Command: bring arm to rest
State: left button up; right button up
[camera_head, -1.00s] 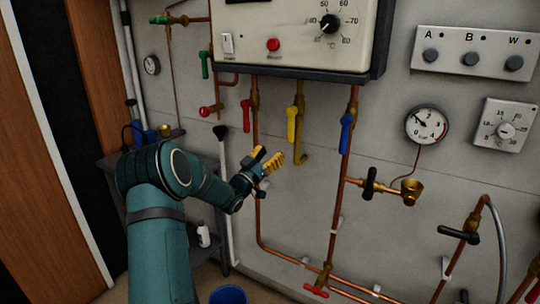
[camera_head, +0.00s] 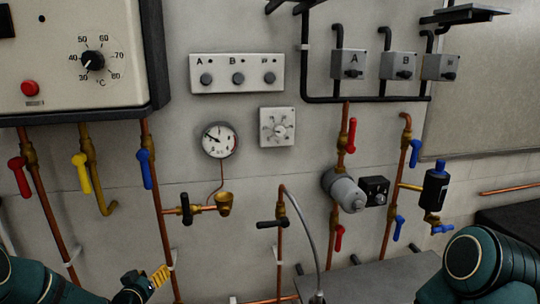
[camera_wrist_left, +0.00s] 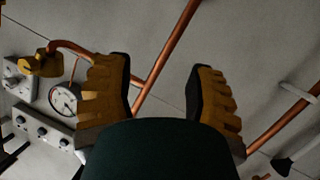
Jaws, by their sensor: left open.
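My left gripper (camera_head: 157,277) shows low at the left of the head view, its yellow fingers pointing up and right. It overlaps the copper pipe below the blue-handled valve (camera_head: 147,168); I cannot tell how near it is. In the left wrist view the two yellow-brown fingers of the left gripper (camera_wrist_left: 158,80) are spread apart with nothing between them. A copper pipe (camera_wrist_left: 166,55) and grey wall lie beyond the gap. Part of my right arm (camera_head: 480,270) shows at the lower right; its gripper is not in view.
A white boiler box (camera_head: 65,60) hangs at upper left.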

pick_arm(q)
jog(key=s+d+f+m+g+h, duration=0.1)
jog(key=s+d+f+g+h, duration=0.1)
jog(key=s+d+f+g, duration=0.5)
jog(key=s+d+f+h, duration=0.1)
jog(key=s+d+f, duration=0.4)
jog(key=d, duration=0.5)
jog(key=s+d+f+g, duration=0.2)
jog(key=s+d+g, duration=0.1)
jog(key=s, duration=0.5)
jog(key=s+d+f+m+g, duration=0.1)
jog(key=s+d+f+g, duration=0.2)
jog(key=s+d, duration=0.3)
jog(key=shift+s+d+f+g+h, duration=0.15)
jog(key=shift+s+d+g+h, duration=0.2)
jog(key=shift+s, duration=0.6)
jog(key=shift+a, duration=0.15)
jog(key=shift+c, duration=0.4)
